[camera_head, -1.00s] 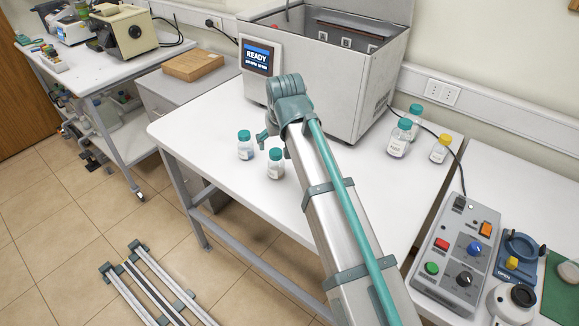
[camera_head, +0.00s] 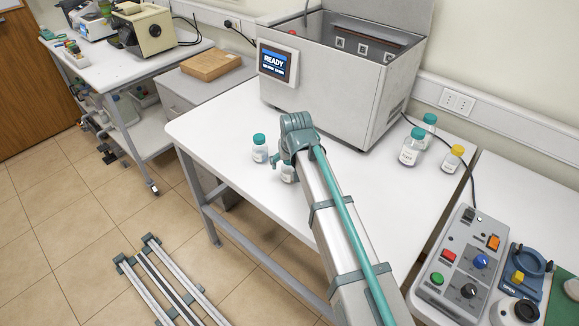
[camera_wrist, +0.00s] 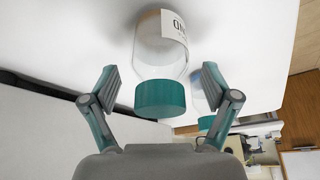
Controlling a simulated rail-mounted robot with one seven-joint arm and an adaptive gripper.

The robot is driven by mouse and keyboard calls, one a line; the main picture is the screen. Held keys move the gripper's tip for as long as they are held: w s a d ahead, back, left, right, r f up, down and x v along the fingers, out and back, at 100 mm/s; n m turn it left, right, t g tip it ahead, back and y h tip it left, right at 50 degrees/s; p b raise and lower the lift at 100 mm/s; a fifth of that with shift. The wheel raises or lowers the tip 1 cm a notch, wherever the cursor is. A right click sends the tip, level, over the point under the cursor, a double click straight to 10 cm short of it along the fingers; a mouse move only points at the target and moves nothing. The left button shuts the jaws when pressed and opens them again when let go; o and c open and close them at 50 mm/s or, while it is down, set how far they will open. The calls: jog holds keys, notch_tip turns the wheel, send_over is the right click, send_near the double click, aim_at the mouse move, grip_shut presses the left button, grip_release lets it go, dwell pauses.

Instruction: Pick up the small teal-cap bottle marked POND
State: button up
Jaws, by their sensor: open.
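In the wrist view a clear bottle with a teal cap (camera_wrist: 160,98) is between the two fingers of my gripper (camera_wrist: 160,85). My gripper is open, with a gap on both sides of the bottle. In the head view my gripper (camera_head: 283,157) is low over the table, and a small teal-cap bottle (camera_head: 288,174) is partly hidden behind it. Another teal-cap bottle (camera_head: 260,149) stands just left; a second teal cap (camera_wrist: 206,122) shows behind the right finger in the wrist view.
A grey bath with a READY screen (camera_head: 276,62) stands behind. Two larger teal-cap bottles (camera_head: 411,148) and a yellow-cap bottle (camera_head: 453,158) stand at the right. A control box (camera_head: 462,265) is at the front right. The white table (camera_head: 225,125) is clear at the left.

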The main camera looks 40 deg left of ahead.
jog(key=shift+f, duration=0.15)
jog(key=c, duration=1.2)
jog(key=shift+c, duration=1.1)
jog(key=shift+a, duration=0.1)
